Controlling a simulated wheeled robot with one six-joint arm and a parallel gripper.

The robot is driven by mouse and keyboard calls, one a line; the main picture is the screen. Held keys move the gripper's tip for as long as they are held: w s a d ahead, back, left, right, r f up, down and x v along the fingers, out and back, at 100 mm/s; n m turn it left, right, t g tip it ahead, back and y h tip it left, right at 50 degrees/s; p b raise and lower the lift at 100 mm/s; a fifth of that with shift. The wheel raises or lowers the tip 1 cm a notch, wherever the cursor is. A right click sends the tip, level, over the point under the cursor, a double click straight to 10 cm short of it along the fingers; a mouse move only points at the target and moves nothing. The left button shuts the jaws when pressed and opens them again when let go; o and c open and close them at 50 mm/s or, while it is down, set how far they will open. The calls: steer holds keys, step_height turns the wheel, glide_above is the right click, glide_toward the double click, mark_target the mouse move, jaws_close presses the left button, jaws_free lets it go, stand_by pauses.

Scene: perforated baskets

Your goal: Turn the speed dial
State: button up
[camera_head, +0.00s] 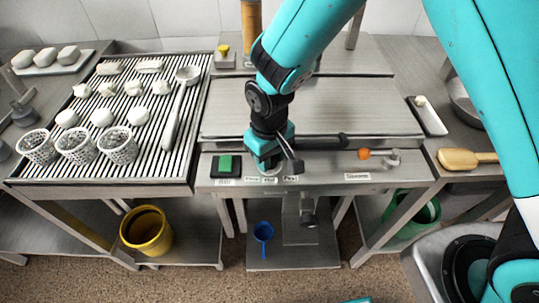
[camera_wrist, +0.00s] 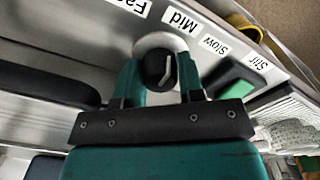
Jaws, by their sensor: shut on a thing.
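The speed dial (camera_wrist: 157,68) is a round black knob with a white pointer line on a pale round base. In the wrist view the pointer's upper end lies roughly towards the Mid label (camera_wrist: 181,19). My gripper (camera_head: 268,166) is at the front panel of the middle bench. Its two teal fingers (camera_wrist: 160,78) are shut on the dial, one on each side. The Slow label (camera_wrist: 215,45), a label at the far right (camera_wrist: 258,63) and a partly cut-off Fast label (camera_wrist: 125,5) sit around it. In the head view my gripper mostly hides the dial.
A green button (camera_head: 225,164) on a black box is left of my gripper. A slatted rack (camera_head: 150,162) with perforated baskets (camera_head: 117,147) stands left. The flat bench top (camera_head: 350,105) behind is clear.

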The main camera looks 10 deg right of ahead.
steer(key=shift+r, duration=0.1)
steer(key=o, duration=0.9)
